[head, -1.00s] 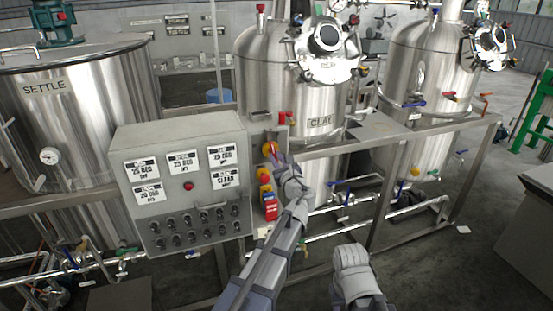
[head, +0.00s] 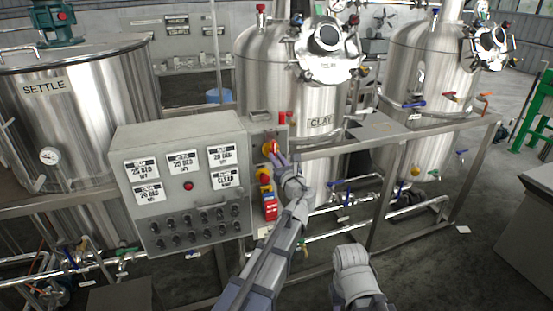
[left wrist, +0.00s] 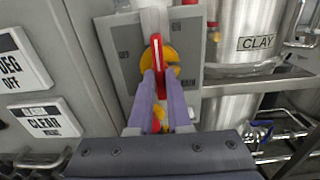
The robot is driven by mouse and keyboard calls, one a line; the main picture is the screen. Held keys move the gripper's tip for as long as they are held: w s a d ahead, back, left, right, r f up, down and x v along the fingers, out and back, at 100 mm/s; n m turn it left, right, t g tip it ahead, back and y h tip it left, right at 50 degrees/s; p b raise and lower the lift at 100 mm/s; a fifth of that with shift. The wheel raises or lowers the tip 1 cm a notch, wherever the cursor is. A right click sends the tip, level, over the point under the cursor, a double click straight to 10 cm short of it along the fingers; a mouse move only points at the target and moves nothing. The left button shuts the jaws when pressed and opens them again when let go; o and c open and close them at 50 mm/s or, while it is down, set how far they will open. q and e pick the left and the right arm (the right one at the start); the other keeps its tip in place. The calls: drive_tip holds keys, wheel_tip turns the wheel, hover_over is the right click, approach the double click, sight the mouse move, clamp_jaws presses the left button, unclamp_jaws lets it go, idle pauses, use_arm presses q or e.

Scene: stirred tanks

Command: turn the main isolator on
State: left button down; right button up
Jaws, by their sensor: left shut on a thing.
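The main isolator is a yellow disc (left wrist: 173,57) with a red handle (left wrist: 157,55) on a grey plate, right of the control panel. In the head view its red handle (head: 274,147) shows over the yellow disc (head: 267,149). The handle stands nearly upright in the left wrist view. My left gripper (head: 277,157) is at the isolator, shut on the red handle; in the left wrist view its two fingers (left wrist: 160,74) lie on either side of the handle. My right gripper's fingers are not in view.
The grey control panel (head: 180,200) with knobs and labels stands just left of the isolator. Below the isolator are more yellow and red controls (head: 269,206). The CLAY tank (head: 262,85) rises behind, and a steel frame rail (head: 440,128) runs to the right.

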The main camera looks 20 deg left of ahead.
use_arm(q)
drive_tip(key=c, duration=0.9)
unclamp_jaws()
drive_tip(key=shift+o, duration=0.2)
drive_tip(key=shift+s, duration=0.1)
drive_tip(key=v, duration=0.7)
drive_tip(key=shift+s+d, duration=0.25)
drive_tip(key=shift+f, duration=0.1)
drive_tip(key=s+f+n+g+h, duration=0.3)
drive_tip(key=s+f+n+g, duration=0.5)
drive_tip(key=s+f+n, duration=0.6)
drive_tip(key=s+d+f+n+g+h, duration=0.3)
drive_tip(key=s+d+n, duration=0.2)
drive_tip(key=s, duration=0.2)
drive_tip(key=s+d+f+n+g+h, duration=0.2)
drive_tip(key=s+d+f+n+g, duration=0.2)
drive_tip(key=s+d+n, duration=0.2)
drive_tip(key=shift+s+d+f+n+h, duration=0.15)
drive_tip(key=shift+s+f+n+h, duration=0.2)
drive_tip(key=shift+s, duration=0.55)
